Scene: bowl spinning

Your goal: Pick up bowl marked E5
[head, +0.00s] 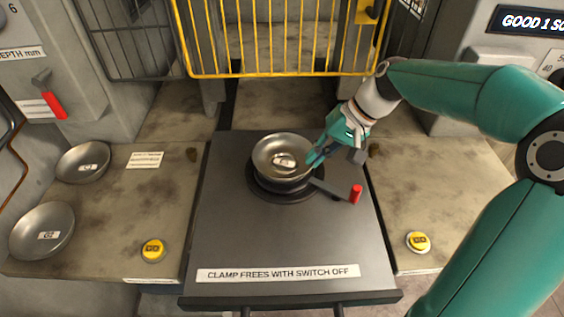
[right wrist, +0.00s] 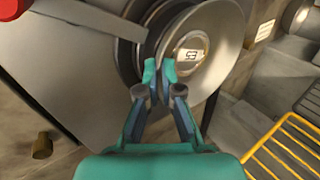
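The metal bowl marked E5 (head: 265,152) sits at the round dark spindle mount (head: 262,193) on the central dark bench. Its label E5 reads clearly in the right wrist view (right wrist: 212,62). My right gripper (head: 313,160) comes in from the right at the bowl's right rim. In the right wrist view its two fingertips (right wrist: 160,72) are close together, one on each side of the rim, and seem shut on it. I cannot tell whether the bowl is lifted off the mount. My left gripper is not in view.
A grey clamp lever with a red knob (head: 356,194) sticks out beside the bowl. Two other bowls (head: 72,165) (head: 30,238) lie on the left counter. Yellow buttons (head: 153,250) (head: 418,242) are on both sides. A yellow guard (head: 275,70) stands behind.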

